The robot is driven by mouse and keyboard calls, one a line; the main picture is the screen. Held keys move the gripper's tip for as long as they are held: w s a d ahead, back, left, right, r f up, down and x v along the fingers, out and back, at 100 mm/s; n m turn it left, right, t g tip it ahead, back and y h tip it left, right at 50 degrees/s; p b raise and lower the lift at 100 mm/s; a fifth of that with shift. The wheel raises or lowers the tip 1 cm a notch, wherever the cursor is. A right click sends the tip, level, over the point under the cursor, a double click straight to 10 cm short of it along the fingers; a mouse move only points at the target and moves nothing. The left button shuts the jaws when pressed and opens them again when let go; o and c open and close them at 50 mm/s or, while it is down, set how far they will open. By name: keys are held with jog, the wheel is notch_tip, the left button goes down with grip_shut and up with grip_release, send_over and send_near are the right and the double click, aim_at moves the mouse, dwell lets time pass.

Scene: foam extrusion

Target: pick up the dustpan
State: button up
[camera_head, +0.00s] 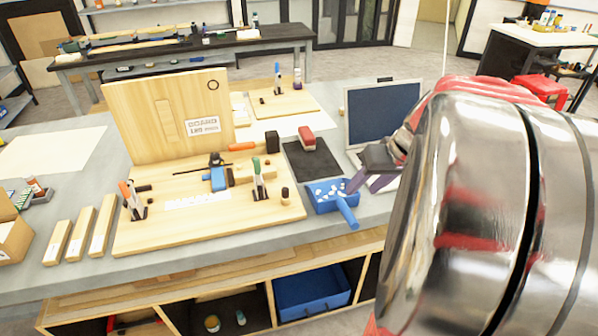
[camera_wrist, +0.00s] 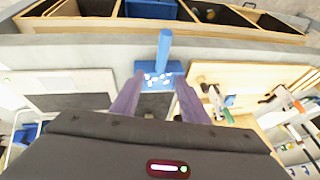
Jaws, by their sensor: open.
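The blue dustpan (camera_head: 326,203) lies on the grey workbench near its front edge, with white bits in its pan. Its handle points toward the front edge of the bench. In the wrist view the dustpan (camera_wrist: 176,70) lies just beyond my fingertips, its handle pointing away from me. My gripper (camera_head: 364,186) is at the right of the dustpan, its purple fingers spread. I cannot tell whether a finger touches the pan.
A wooden board (camera_head: 180,235) with clamps and tools stands left of the dustpan. Behind are a dark mat (camera_head: 310,165), a red-topped brush or block (camera_head: 307,138) and a laptop-like screen (camera_head: 383,112). Below the bench a blue bin (camera_head: 312,292) sits in the shelf.

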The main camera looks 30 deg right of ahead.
aim_at(346, 206)
jog(key=x, duration=0.7)
jog(key=shift+w+f, duration=0.1)
jog(key=shift+f, duration=0.3)
jog(key=shift+a+x, duration=0.15)
jog(key=shift+x, duration=1.15)
jog(key=shift+a+x, duration=0.15)
jog(key=shift+x, duration=1.15)
jog(key=shift+c, duration=0.5)
grip_shut()
